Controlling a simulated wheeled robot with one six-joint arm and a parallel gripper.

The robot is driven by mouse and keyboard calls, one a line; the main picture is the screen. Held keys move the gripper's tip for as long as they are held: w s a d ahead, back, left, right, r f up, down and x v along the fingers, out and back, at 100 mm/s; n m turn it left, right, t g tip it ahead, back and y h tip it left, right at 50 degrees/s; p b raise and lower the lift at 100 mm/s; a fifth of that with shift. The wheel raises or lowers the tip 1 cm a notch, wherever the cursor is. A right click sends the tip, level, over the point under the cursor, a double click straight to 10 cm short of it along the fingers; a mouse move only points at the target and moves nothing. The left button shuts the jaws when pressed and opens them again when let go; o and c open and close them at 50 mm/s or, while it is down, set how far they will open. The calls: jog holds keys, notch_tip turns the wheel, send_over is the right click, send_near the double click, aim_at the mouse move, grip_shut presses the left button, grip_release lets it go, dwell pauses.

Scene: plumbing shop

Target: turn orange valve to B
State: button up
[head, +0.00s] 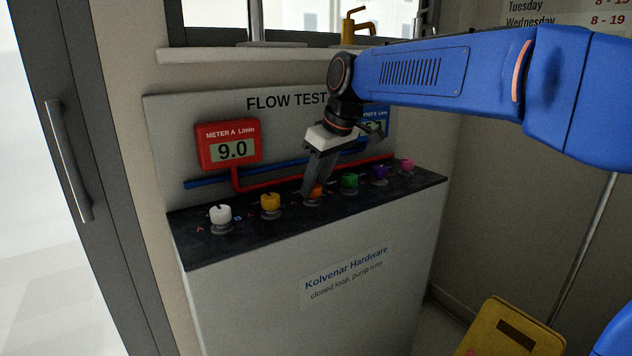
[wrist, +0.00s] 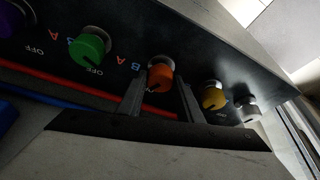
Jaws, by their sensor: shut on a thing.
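The orange valve (head: 314,193) sits in the row of knobs on the dark top of the flow test bench, between the yellow and green ones. In the head view my gripper (head: 310,185) reaches down onto it and hides part of it. In the wrist view the orange valve (wrist: 160,76) lies between the two fingers of my gripper (wrist: 160,92), which are shut on it. A blue B and a red A show beside the green knob. The marks right around the orange valve are mostly hidden, so its setting is unclear.
A yellow knob (head: 270,203) and a white knob (head: 220,214) stand to the left, a green knob (head: 349,182), a purple knob (head: 380,173) and a pink knob (head: 407,165) to the right. The red meter A (head: 231,147) reads 9.0. My arm partly covers a blue meter (head: 376,117).

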jog(key=m+h, duration=0.1)
jog(key=m, duration=0.2)
jog(key=m+t+h, duration=0.1)
jog(key=m, duration=0.2)
jog(key=shift+s+a, duration=0.1)
jog(key=shift+a, duration=0.05)
jog(key=shift+m, duration=0.4)
jog(key=o, duration=1)
jog(key=shift+o, duration=0.2)
jog(key=shift+r, duration=0.1)
jog(key=v, duration=1.7)
jog(key=shift+s, duration=0.35)
